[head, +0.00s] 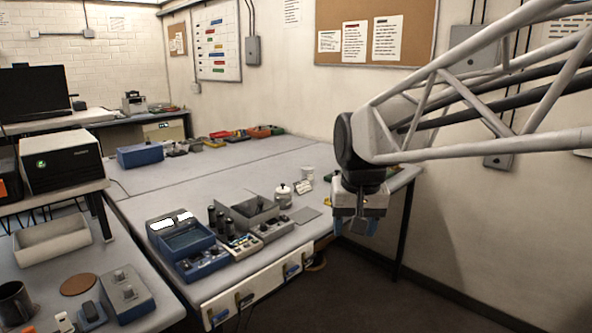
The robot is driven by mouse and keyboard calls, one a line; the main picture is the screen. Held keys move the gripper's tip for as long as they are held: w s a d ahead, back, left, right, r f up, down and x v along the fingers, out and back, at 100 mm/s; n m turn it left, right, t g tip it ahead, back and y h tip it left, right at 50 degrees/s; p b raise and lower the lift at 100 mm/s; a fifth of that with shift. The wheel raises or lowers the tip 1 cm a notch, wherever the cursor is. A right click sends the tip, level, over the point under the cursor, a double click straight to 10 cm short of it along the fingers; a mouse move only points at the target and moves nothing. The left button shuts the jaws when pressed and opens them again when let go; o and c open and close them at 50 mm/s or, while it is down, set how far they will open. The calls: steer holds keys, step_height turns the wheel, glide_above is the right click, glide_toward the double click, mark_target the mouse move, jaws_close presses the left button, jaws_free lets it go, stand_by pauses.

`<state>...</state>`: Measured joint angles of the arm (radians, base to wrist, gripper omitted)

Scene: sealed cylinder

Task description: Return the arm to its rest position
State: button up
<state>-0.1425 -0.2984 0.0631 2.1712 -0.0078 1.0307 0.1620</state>
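My arm reaches in from the upper right of the head view. My gripper (357,226) hangs pointing down beyond the right front edge of the long grey table (150,187), above the dark floor. Its two blue-tipped fingers look apart, and I see nothing held between them. A small white lidded jar (284,197) stands upright on the table to the left of the gripper, apart from it.
A blue instrument (185,238), a grey open box (247,216) and dark upright cylinders stand near the table's front. A white cup (307,173) is behind the jar. A side bench at lower left holds a white tray (52,240). The floor below the gripper looks clear.

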steer(key=s+d+f, duration=0.3)
steer(key=s+f, duration=0.1)
steer(key=s, duration=0.6)
steer(key=s+d+f, duration=0.4)
steer(key=s+f, duration=0.1)
steer(key=s, duration=0.5)
steer(key=shift+d+f+t, duration=0.2)
steer(key=shift+f+t, duration=0.1)
